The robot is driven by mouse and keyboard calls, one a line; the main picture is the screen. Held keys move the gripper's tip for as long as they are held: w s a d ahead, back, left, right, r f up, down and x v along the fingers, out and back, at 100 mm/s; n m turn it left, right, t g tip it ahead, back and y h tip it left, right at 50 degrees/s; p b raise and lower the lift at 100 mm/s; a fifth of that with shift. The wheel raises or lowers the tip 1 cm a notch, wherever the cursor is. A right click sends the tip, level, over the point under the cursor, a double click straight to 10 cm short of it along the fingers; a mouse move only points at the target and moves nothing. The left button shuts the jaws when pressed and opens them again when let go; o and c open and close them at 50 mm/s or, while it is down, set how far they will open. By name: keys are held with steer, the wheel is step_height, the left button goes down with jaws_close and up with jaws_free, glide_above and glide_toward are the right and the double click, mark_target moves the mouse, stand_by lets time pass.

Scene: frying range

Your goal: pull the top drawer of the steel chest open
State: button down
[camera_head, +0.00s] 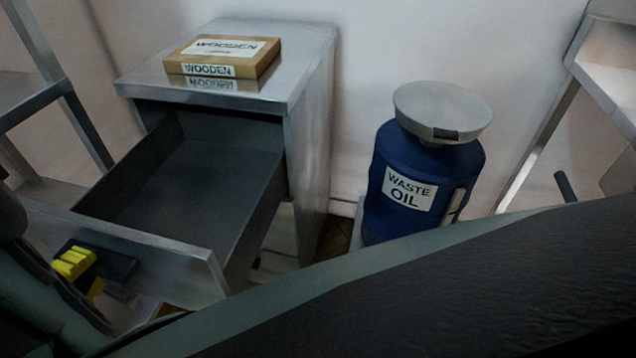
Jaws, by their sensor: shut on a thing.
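The steel chest (309,130) stands against the wall at the left. Its top drawer (172,247) is pulled far out toward me, and its dark inside looks empty. A dark handle (118,266) sits on the drawer's front. My gripper (82,272), with yellow finger pads, is at the drawer front at the lower left, shut on the handle. Part of the gripper and the handle's left end are hidden by my own arm.
A box labelled WOODEN (222,55) lies on top of the chest. A blue WASTE OIL drum (428,170) with a grey funnel-like top stands right of the chest. Steel shelving (40,90) is at the far left. My arm covers the lower right.

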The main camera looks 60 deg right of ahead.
steer(key=shift+v, duration=1.35)
steer(key=c, duration=1)
jaws_free()
steer(key=shift+a, duration=0.15)
steer(key=shift+v, duration=3.6)
